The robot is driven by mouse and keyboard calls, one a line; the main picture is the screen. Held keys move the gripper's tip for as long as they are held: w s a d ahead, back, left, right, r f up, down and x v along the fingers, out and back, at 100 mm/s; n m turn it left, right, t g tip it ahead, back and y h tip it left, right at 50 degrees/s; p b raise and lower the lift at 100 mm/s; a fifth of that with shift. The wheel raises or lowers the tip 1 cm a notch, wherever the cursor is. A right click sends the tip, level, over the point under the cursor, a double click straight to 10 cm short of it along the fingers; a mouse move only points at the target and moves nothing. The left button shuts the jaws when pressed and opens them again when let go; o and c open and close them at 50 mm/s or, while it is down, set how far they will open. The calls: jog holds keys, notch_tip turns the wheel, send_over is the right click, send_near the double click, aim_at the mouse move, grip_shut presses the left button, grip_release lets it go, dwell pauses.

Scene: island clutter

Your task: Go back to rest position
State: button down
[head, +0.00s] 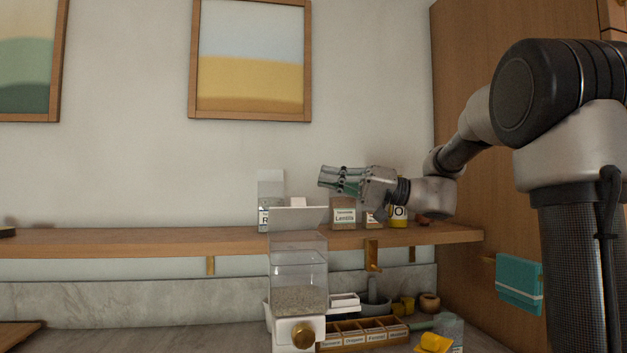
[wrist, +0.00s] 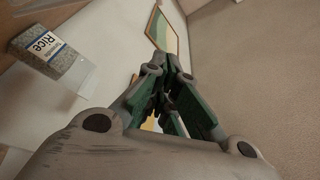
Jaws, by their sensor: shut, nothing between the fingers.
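My gripper (head: 325,178) is shut and empty. In the head view it points left, in the air above the wooden shelf (head: 150,241) and in front of the jars on it. In the wrist view the fingers of my gripper (wrist: 168,75) come together, with nothing seen between them. A clear container labelled Rice (wrist: 50,58) shows at the upper left of the wrist view, apart from the fingers. The Rice container (head: 264,215) stands on the shelf in the head view, partly behind a clear dispenser (head: 300,268).
A Lentils jar (head: 343,213) and a yellow-labelled jar (head: 398,215) stand on the shelf below my arm. A labelled wooden spice tray (head: 362,333) and a yellow item (head: 433,343) lie on the counter. A tall wooden cabinet (head: 470,150) stands at right. A teal towel (head: 519,283) hangs there.

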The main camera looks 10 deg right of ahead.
jog(key=d+f, duration=0.2)
jog(key=d, duration=0.3)
jog(key=s+a+f+m+g+h, duration=0.3)
jog(key=s+f+h, duration=0.7)
jog(key=s+f, duration=0.75)
jog(key=s+d+f+h, duration=0.2)
jog(key=d+h, duration=0.1)
jog(key=d, duration=0.2)
jog(key=s+d+f+t+h, duration=0.1)
jog(key=s+d+f+h, duration=0.2)
jog(key=d, duration=0.2)
jog(key=s+d+f+m+t+h, duration=0.1)
jog(key=s+d+f+h, duration=0.2)
jog(key=d, duration=0.3)
jog(key=shift+s+h, duration=0.2)
jog(key=shift+h, duration=0.2)
